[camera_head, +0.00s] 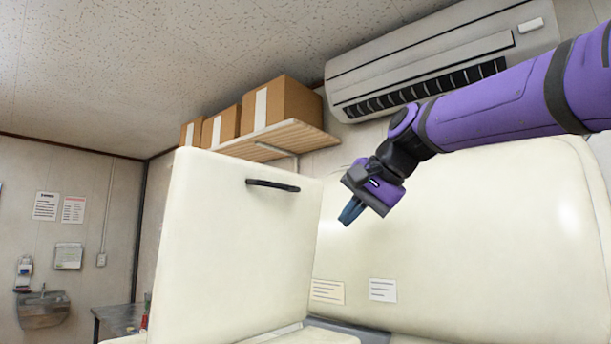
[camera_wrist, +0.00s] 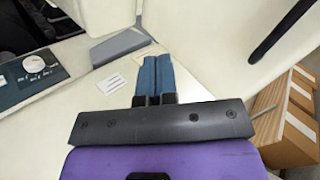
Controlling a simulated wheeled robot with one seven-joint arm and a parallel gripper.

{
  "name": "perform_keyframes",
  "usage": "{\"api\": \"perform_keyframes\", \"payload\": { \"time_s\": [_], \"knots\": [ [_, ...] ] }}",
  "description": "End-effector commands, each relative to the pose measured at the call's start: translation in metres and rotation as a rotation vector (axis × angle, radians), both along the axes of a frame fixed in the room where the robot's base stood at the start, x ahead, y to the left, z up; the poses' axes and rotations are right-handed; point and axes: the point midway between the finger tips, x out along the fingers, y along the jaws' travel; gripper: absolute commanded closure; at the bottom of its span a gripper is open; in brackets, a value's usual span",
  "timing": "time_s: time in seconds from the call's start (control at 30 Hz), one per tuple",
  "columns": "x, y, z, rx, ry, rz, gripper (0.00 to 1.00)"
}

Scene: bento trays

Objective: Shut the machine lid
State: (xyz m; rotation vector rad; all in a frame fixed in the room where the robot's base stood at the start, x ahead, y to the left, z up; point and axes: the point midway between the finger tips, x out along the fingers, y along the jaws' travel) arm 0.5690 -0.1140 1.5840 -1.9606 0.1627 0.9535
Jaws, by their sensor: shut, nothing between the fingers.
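The machine lid (camera_head: 225,245) is a large cream panel standing raised in the head view, left of my arm. A dark bar handle (camera_head: 273,185) is fixed near its top edge. The handle also shows at the upper right of the wrist view (camera_wrist: 283,32). The cream machine body (camera_head: 470,225) stands to the right of and behind the lid. My gripper (camera_head: 350,212) is shut and empty, its blue fingers pointing down in front of the machine body, right of the handle and apart from it. In the wrist view the shut fingers (camera_wrist: 155,75) sit side by side.
A control panel with a dial (camera_wrist: 35,70) is on the machine at the left of the wrist view. A wall shelf (camera_head: 270,138) with cardboard boxes (camera_head: 280,103) is behind the lid, and an air conditioner (camera_head: 430,60) hangs above. A sink (camera_head: 43,310) is far left.

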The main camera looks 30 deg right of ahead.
Motion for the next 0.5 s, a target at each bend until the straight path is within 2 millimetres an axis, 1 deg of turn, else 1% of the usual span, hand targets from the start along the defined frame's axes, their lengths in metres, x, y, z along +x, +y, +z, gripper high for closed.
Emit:
{"api": "perform_keyframes", "payload": {
  "time_s": [0.03, 0.1, 0.2, 0.33, 0.4, 0.5],
  "knots": [
    [0.011, -0.009, 0.023, 0.055, -0.021, -0.04, 1.0],
    [0.021, -0.018, 0.053, 0.135, -0.047, -0.087, 1.0],
    [0.032, -0.031, 0.091, 0.235, -0.083, -0.14, 1.0],
    [0.041, -0.042, 0.127, 0.329, -0.116, -0.182, 1.0],
    [0.044, -0.046, 0.139, 0.361, -0.127, -0.196, 1.0],
    [0.046, -0.049, 0.147, 0.385, -0.135, -0.204, 1.0]
  ]
}}
